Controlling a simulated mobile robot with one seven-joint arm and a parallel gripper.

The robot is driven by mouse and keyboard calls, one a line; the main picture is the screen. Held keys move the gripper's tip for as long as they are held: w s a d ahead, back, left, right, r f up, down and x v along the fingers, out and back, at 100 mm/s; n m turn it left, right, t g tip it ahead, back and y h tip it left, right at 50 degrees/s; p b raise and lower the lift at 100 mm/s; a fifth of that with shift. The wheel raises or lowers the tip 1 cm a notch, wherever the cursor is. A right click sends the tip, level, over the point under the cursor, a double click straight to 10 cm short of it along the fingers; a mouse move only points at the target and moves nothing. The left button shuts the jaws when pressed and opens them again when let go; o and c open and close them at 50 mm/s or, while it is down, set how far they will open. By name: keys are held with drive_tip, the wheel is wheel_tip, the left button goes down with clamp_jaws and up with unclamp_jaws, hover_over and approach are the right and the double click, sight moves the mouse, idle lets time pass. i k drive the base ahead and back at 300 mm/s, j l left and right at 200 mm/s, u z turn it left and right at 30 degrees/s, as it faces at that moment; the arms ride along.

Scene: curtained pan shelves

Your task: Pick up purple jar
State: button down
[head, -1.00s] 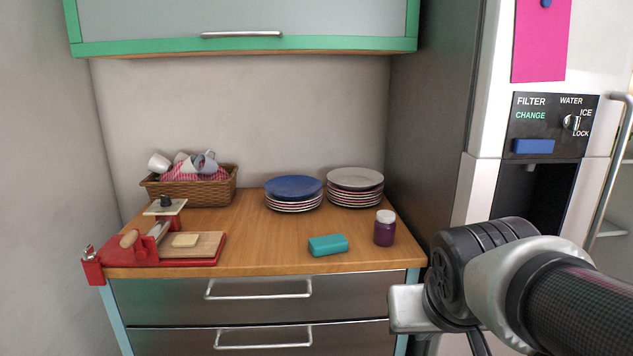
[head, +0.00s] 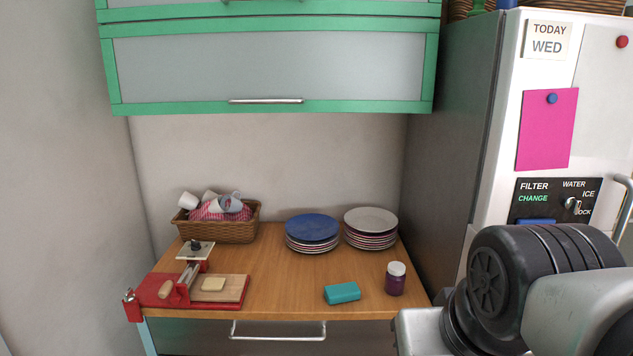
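The purple jar (head: 395,284) with a white lid stands upright near the front right corner of the wooden counter. My arm fills the lower right of the head view, in front of the fridge and to the right of the jar. A pale block-like part of it shows at the bottom, close to the counter's right front corner. The fingertips are not visible, so I cannot see whether the gripper is open or shut. The jar stands free and nothing touches it.
A teal block (head: 342,293) lies just left of the jar. Plate stacks (head: 371,228) (head: 312,233) stand behind. A wicker basket of cups (head: 222,231) and a red slicer with a board (head: 187,290) are at left. A green-framed cabinet (head: 268,107) hangs above; the fridge (head: 490,150) is at right.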

sight(394, 278)
drive_tip(key=i+j+z, duration=0.2)
drive_tip(key=i, duration=0.2)
drive_tip(key=i+z, duration=0.2)
drive_tip(key=i, duration=0.2)
drive_tip(key=i+j+z, duration=0.2)
drive_tip(key=i+j, duration=0.1)
drive_tip(key=i, duration=0.05)
